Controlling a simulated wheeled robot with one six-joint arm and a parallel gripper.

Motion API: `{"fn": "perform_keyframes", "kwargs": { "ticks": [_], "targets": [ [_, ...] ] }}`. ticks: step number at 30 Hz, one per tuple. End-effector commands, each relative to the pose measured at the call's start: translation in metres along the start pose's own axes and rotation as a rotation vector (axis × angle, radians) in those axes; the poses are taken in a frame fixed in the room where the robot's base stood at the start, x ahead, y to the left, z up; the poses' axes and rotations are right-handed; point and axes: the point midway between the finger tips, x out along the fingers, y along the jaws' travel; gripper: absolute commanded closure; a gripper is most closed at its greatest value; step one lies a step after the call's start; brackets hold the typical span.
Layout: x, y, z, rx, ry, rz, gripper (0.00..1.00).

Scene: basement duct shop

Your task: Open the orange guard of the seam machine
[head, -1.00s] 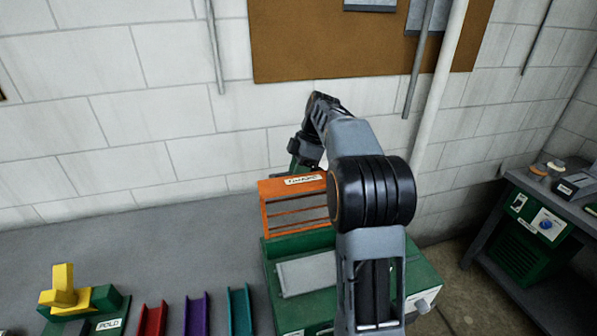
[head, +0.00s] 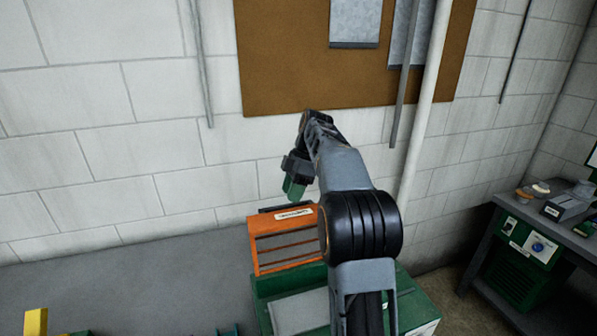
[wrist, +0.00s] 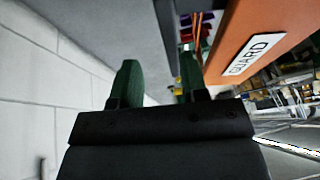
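The orange guard (head: 262,224), with a slatted front and a white label on top, sits upright at the back of the green seam machine (head: 414,308). In the wrist view the guard (wrist: 262,28) fills the upper right, with its "GUARD" label readable. My gripper (head: 294,188) hangs above the guard's back edge, near the wall, with green fingertips pointing down. In the wrist view my gripper (wrist: 160,80) is open, with nothing between its fingers. The right finger looks close to the guard; contact cannot be told.
A block wall with a brown pinboard (head: 285,60) stands close behind. A vertical pipe (head: 425,110) runs to the right of my arm. Another bench with a green cabinet (head: 515,275) stands at the right.

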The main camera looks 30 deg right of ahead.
Motion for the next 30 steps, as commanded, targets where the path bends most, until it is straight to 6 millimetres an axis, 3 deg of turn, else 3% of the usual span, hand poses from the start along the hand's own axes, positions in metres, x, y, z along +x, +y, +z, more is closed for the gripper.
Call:
{"fn": "perform_keyframes", "kwargs": {
  "ticks": [6,12,18,30],
  "targets": [
    [-0.041,0.001,0.000,-0.001,0.000,0.000,0.60],
    [-0.064,0.001,0.000,0.000,0.000,-0.002,0.60],
    [-0.075,0.000,0.000,-0.001,0.000,-0.003,0.60],
    [-0.077,0.000,0.000,-0.001,0.000,-0.003,0.60]
  ]
}}
